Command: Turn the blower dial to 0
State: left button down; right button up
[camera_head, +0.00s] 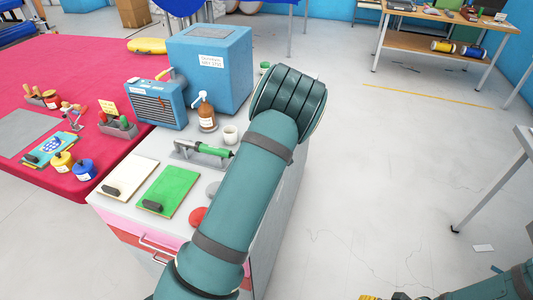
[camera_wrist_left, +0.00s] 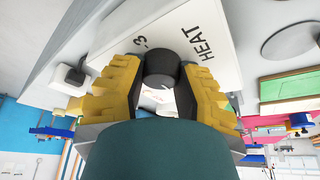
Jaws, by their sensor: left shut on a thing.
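In the left wrist view a dark round dial (camera_wrist_left: 161,64) stands on a pale panel (camera_wrist_left: 225,28) with the printed words "HEAT" and "3". My left gripper (camera_wrist_left: 158,75) is shut on this dial, a yellow finger on each side. The dial's pointer and the 0 mark cannot be made out. In the head view my left arm covers its own gripper and the dial. A green-handled hot-air tool (camera_head: 217,151) rests on a grey stand beside that arm. My right gripper (camera_head: 380,297) shows only as a yellow sliver at the bottom edge.
On the cart are a white board (camera_head: 128,177), a green board (camera_head: 176,187), a brown pump bottle (camera_head: 207,115) and a white cup (camera_head: 230,134). A large blue box (camera_head: 218,78) and a grilled blue unit (camera_head: 150,105) stand behind. Open floor (camera_head: 390,180) lies right.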

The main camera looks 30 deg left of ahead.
pick_arm(q)
jog(key=shift+f, duration=0.1)
jog(key=c, duration=0.6)
grip_release()
jog(key=shift+a, duration=0.1)
jog(key=v, duration=1.2)
